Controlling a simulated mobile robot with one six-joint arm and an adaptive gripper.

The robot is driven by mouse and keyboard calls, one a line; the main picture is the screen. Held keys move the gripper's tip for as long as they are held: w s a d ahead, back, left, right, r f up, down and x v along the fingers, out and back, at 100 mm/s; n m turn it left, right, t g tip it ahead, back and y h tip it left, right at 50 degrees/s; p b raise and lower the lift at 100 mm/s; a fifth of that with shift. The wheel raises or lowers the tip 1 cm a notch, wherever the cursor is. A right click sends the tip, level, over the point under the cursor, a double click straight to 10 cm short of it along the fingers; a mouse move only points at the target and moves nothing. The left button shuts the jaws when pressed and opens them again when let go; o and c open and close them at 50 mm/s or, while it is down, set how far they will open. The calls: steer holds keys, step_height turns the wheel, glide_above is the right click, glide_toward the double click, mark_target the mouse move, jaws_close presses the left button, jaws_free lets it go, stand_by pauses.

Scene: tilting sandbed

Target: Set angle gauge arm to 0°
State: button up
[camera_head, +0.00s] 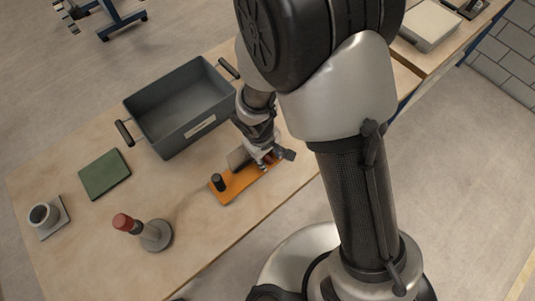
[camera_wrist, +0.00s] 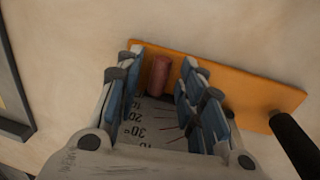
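The angle gauge has an orange base plate (camera_head: 238,187), which also shows in the wrist view (camera_wrist: 250,92). A dark post (camera_head: 217,182) stands at its left end in the head view; in the wrist view a black cylinder (camera_wrist: 292,140) is at the right. A grey dial (camera_wrist: 150,122) with degree marks, 30 among them, lies between my fingers, partly covered by my gripper. A reddish-brown peg (camera_wrist: 158,77) stands near the dial. My gripper (camera_wrist: 161,65) is over the gauge, fingers apart on either side of the peg, with gaps showing. The pointer's reading cannot be made out.
A grey bin (camera_head: 143,113) with two black handles stands behind the gauge. A red-topped post on a round base (camera_head: 155,236), a green pad (camera_head: 104,174) and a grey cup on a square plate (camera_head: 60,222) are to the left. Bare wood lies between them.

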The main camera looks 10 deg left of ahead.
step_height(320, 180, up, 12)
steer(key=s+a, duration=0.1)
steer(key=shift+s, duration=0.2)
stand_by(0.5)
steer(key=s+d+r+m+t+y, duration=0.1)
steer(key=s+d+r+m+t, duration=0.15)
steer(key=d+r+m, duration=0.9)
steer(key=s+d+r+n, duration=0.1)
steer(key=s+d+r, duration=0.5)
steer(key=d, duration=0.3)
steer(key=shift+s+d+r+t, duration=0.35)
steer(key=shift+s+r+t, duration=0.1)
steer(key=shift+s, duration=0.2)
steer(key=shift+a+n, duration=0.1)
steer(key=shift+n, duration=0.15)
